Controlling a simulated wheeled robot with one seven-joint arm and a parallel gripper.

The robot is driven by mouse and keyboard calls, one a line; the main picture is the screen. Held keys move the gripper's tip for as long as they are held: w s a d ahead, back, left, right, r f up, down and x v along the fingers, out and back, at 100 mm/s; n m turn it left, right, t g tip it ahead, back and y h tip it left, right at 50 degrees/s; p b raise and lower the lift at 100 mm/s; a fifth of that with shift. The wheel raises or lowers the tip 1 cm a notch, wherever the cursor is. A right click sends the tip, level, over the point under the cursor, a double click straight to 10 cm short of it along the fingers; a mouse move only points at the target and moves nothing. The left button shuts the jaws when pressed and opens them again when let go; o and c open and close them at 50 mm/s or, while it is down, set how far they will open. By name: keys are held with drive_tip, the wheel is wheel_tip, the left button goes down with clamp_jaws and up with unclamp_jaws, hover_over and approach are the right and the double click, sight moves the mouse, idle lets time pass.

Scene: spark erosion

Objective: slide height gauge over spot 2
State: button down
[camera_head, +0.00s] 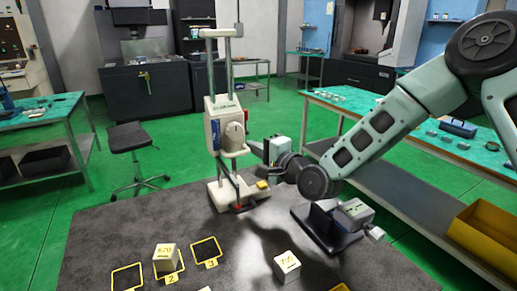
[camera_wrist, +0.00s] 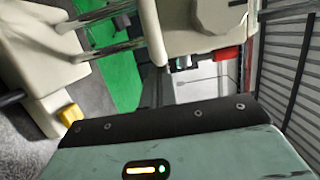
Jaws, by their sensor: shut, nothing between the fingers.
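The height gauge (camera_head: 227,125) stands upright on the dark table, with a white base, twin columns and a white measuring head. It also shows close up in the wrist view (camera_wrist: 205,25). Spot 2 (camera_head: 171,279) is a yellow outline at the table's front left, nearer the camera than the gauge. A cream block marked with a number (camera_head: 164,257) sits on it. My gripper (camera_head: 257,151) is shut and empty, just right of the gauge's columns below its head. Its fingertips are partly hidden, so I cannot tell whether they touch the gauge.
Spot 3 (camera_head: 206,251) is empty, right of spot 2. Another yellow outline (camera_head: 127,278) lies to the left. A second numbered block (camera_head: 287,265) stands at front centre. A grey vise-like device (camera_head: 335,222) stands right of the gauge. Table surface between gauge and spots looks clear.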

drive_tip(key=s+a+b, duration=0.2)
drive_tip(key=s+a, duration=0.1)
drive_tip(key=a, duration=0.5)
drive_tip(key=s+a+b, duration=0.3)
drive_tip(key=a, duration=0.4)
drive_tip(key=shift+s+a, duration=0.35)
drive_tip(key=shift+a, duration=0.05)
